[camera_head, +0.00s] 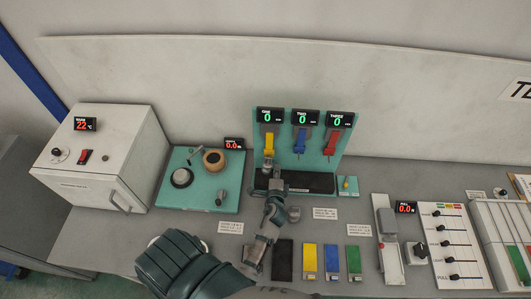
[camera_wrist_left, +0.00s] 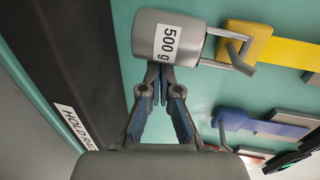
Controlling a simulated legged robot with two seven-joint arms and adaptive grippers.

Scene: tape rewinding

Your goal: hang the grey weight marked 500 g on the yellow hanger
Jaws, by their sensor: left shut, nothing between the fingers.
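The grey weight (camera_wrist_left: 187,42) marked 500 g is beside my shut left gripper (camera_wrist_left: 157,72) in the left wrist view. The fingertips are closed together at its side, with nothing between them; whether they touch it is unclear. Its wire handle reaches to the yellow hanger (camera_wrist_left: 275,45), and the hanger's hook shows inside the handle's outline. I cannot tell whether the hook bears the weight. In the head view the yellow hanger (camera_head: 269,145) is the leftmost of three, with my left gripper (camera_head: 275,180) just below it. My right gripper is not in view.
Blue (camera_head: 300,140) and red (camera_head: 331,144) hangers are to the right on the same teal stand (camera_head: 345,135). The three displays above read 0. A black tray (camera_head: 312,183) lies below them. A small grey object (camera_head: 294,214) stands on the bench near my left arm.

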